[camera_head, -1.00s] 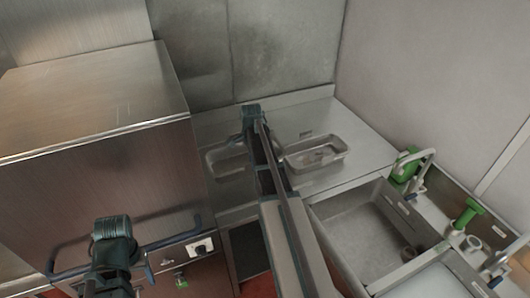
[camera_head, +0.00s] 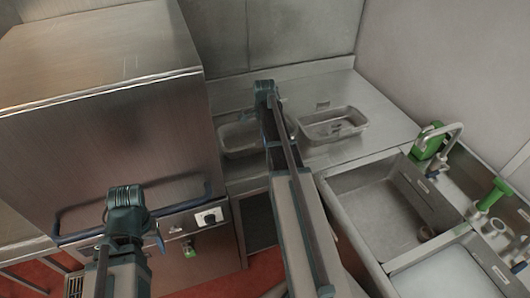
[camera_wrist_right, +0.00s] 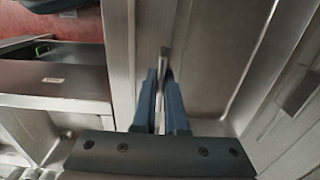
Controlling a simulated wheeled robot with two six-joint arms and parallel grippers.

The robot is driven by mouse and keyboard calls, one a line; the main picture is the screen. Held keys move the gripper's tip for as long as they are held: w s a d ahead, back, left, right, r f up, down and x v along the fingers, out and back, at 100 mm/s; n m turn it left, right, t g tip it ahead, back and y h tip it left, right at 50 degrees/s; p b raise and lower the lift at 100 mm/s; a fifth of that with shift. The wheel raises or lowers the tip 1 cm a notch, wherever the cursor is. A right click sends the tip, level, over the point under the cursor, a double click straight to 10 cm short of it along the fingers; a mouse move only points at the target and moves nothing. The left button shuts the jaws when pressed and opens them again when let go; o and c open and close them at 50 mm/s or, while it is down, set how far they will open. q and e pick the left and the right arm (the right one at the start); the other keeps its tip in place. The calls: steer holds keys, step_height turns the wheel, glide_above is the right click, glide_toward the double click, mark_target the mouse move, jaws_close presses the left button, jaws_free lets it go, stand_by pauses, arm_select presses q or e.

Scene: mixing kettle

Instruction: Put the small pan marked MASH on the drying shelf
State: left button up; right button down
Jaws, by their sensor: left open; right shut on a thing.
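Two shallow metal pans stand on the steel counter: a left pan (camera_head: 236,146) and a right pan (camera_head: 345,127). No MASH marking is legible on either. My right gripper (camera_head: 266,92) reaches over the counter between them, its arm hiding part of the left pan. In the right wrist view its blue fingers (camera_wrist_right: 164,85) are closed on a narrow grey metal piece (camera_wrist_right: 164,58); which object this belongs to is unclear. My left gripper (camera_head: 127,198) is open in front of the steel cabinet. I cannot identify the drying shelf.
The large steel cabinet (camera_head: 110,130) at left has a dark blue bar handle (camera_head: 75,232). Sink basins (camera_head: 385,205), a tap (camera_head: 452,130) and green-handled items (camera_head: 493,194) lie at right. Walls close off the back. The counter right of the pans (camera_head: 390,122) is clear.

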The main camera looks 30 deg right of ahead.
steer(key=shift+f+b, duration=1.75)
steer(key=shift+f, duration=0.15)
steer(key=shift+f, duration=0.2)
steer(key=c, duration=1)
jaws_free()
steer(key=shift+r, duration=0.1)
steer(key=shift+o, duration=0.2)
steer(key=shift+r, duration=0.15)
steer(key=shift+o, duration=0.2)
step_height(320, 180, up, 12)
steer(key=p, duration=1.2)
steer(key=shift+s, duration=0.1)
